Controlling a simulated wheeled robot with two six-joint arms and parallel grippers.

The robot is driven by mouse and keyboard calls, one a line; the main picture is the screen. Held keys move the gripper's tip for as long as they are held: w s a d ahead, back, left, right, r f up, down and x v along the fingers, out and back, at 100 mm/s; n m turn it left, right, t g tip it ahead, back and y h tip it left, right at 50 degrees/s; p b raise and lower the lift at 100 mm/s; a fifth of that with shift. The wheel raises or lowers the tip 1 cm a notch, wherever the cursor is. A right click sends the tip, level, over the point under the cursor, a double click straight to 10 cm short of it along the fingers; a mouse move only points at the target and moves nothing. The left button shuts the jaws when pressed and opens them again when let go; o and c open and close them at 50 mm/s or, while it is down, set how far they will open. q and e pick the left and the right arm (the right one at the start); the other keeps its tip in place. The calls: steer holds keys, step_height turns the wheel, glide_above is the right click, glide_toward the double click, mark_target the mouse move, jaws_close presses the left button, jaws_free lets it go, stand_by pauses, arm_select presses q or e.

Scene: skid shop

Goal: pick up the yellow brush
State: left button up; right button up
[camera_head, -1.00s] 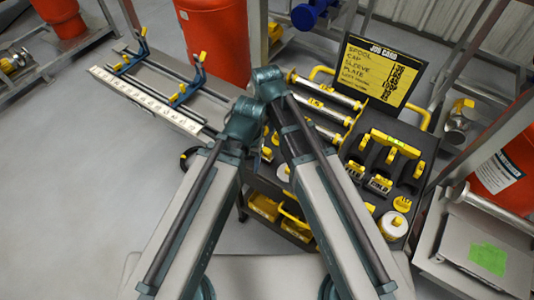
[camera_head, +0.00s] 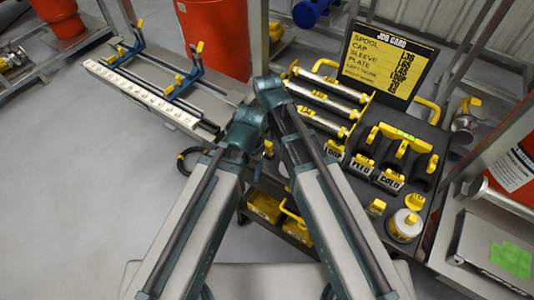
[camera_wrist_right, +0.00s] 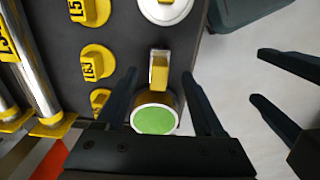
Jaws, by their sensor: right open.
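In the right wrist view, a narrow upright yellow block (camera_wrist_right: 159,72), which looks like the yellow brush, stands on the dark tray (camera_wrist_right: 125,30). A short round cylinder with a green top (camera_wrist_right: 154,120) is close in front of it, and I cannot tell whether they are one piece. My right gripper (camera_wrist_right: 160,85) is open, its dark fingers on either side of the yellow block with gaps. Two dark fingers at the right edge, apparently my left gripper (camera_wrist_right: 278,88), are apart and empty. My arms hide this part of the tray in the head view.
Yellow caps (camera_wrist_right: 92,65) and metal rods (camera_wrist_right: 35,75) lie left of the yellow block. A white disc with yellow (camera_wrist_right: 165,8) is just beyond. In the head view, the job card board (camera_head: 385,62) stands behind the tray, and a rail fixture (camera_head: 150,95) lies left.

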mark_target(267, 149)
step_height(267, 149, down, 5)
steer(key=b, duration=0.5)
steer(key=shift+w+a+f, duration=0.1)
steer(key=shift+f, duration=0.05)
steer(key=shift+c, duration=0.2)
jaws_close()
